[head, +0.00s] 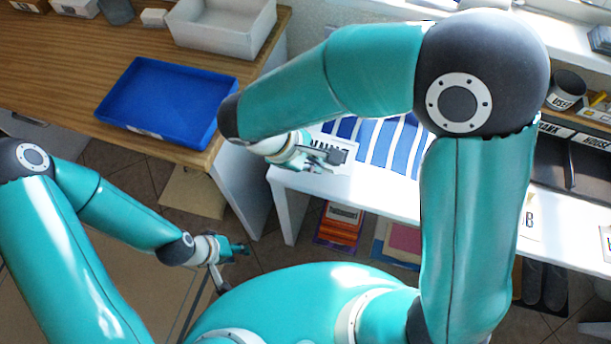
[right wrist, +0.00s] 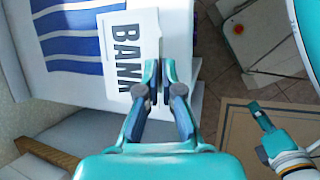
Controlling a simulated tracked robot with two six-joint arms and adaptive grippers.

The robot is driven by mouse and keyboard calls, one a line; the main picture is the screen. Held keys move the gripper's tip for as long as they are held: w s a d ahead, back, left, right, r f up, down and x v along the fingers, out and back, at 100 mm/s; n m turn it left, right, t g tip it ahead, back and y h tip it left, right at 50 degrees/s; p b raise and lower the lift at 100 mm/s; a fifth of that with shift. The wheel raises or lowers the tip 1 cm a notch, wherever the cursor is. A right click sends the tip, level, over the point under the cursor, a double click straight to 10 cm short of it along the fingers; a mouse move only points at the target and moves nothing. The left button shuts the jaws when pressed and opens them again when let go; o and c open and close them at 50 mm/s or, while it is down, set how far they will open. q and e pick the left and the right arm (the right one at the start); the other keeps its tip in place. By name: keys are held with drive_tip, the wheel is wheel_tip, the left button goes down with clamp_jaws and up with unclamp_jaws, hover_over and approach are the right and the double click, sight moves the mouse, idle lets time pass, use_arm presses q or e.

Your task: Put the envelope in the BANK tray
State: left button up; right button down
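A blue tray (head: 118,107) and a white bin (head: 257,38) stand on the wooden desk (head: 60,70) at left. Dark shelves with labels (head: 554,129) and a pencil cup (head: 567,88) stand at right. Orange and red items (head: 341,225) sit below the white table.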

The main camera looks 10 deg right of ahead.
drive_tip(key=shift+f, duration=3)
drive_tip(key=shift+f+b, duration=0.2)
drive_tip(key=shift+b, duration=0.15)
drive_tip(key=c, duration=1.3)
unclamp_jaws()
drive_tip(key=shift+r, duration=0.1)
